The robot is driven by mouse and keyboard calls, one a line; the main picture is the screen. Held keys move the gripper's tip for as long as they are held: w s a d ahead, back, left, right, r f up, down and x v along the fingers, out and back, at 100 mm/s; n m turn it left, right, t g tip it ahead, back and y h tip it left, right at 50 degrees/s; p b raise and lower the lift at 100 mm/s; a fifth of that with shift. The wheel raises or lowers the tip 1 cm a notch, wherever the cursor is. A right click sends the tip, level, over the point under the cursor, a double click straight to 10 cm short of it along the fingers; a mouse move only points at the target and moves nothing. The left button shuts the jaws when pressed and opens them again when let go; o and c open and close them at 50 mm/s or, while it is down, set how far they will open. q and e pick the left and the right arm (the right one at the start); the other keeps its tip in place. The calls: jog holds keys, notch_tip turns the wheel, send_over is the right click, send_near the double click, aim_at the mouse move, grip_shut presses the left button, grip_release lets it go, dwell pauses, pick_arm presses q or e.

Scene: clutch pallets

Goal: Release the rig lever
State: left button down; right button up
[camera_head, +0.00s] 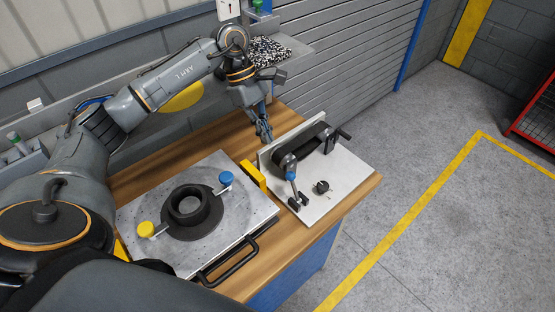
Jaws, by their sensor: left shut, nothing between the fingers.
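The rig (327,189) is a pale plate with an upright back wall on the right end of the wooden bench. A black handle (343,133) sticks out at the far right of the body. My left gripper (265,135) is shut and empty, pointing down just behind the rig's back wall, apart from the lever. My right gripper is not in view.
A metal pallet (259,209) with a black ring, blue and yellow knobs and a black handle lies left of the rig. A yellow block (253,175) stands between them. A grey shelf with bins runs behind the bench.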

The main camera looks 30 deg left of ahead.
aim_at(294, 188)
pick_arm(q)
jog(key=w+p+x, duration=0.1)
jog(key=p+x, duration=0.3)
jog(key=x, duration=0.6)
jog(key=shift+s+p, duration=0.3)
jog(key=shift+p, duration=0.05)
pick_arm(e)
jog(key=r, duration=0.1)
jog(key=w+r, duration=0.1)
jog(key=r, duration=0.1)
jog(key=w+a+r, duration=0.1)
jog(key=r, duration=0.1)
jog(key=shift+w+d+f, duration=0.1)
